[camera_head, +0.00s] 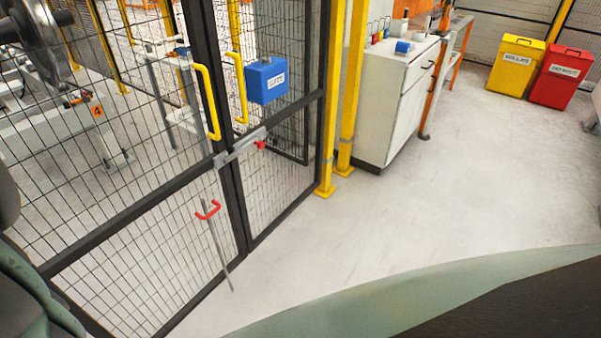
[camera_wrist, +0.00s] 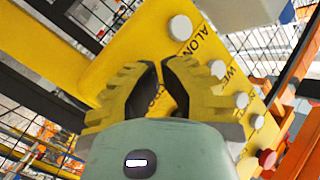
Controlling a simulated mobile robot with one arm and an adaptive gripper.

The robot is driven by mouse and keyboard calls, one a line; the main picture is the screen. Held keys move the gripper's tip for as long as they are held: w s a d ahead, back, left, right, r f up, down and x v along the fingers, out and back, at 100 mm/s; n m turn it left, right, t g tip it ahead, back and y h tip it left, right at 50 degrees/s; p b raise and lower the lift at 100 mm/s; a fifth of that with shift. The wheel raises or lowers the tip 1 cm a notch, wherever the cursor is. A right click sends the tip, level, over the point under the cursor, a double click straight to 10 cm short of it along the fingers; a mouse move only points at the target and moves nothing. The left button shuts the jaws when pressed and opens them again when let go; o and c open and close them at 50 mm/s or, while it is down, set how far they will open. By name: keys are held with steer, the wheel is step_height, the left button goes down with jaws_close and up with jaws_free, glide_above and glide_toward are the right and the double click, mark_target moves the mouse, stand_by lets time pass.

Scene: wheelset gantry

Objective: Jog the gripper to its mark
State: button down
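A yellow control panel (camera_wrist: 150,40) with several pale round buttons fills much of the wrist view, tilted. Printed words show beside the buttons; one reads "ALONG", and others are partly hidden. One pale button (camera_wrist: 180,27) is at the top, and others run down the right side. A red button (camera_wrist: 267,158) is at the lower right. My gripper (camera_wrist: 162,66) is in front of the panel with its fingertips together and nothing seen between them. I cannot tell whether it touches the panel. My gripper is not in the head view. No mark can be made out.
A mesh gate (camera_head: 228,165) with yellow handles and a red-knobbed latch (camera_head: 240,148) stands at left. Behind it are a metal wheel (camera_head: 38,40) and pale stands. A white cabinet (camera_head: 395,105), yellow bin (camera_head: 515,65) and red bin (camera_head: 562,78) stand beyond open floor (camera_head: 440,190).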

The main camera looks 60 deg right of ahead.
steer(key=shift+d, duration=0.1)
steer(key=shift+s+p, duration=0.65)
steer(key=shift+s, duration=1.85)
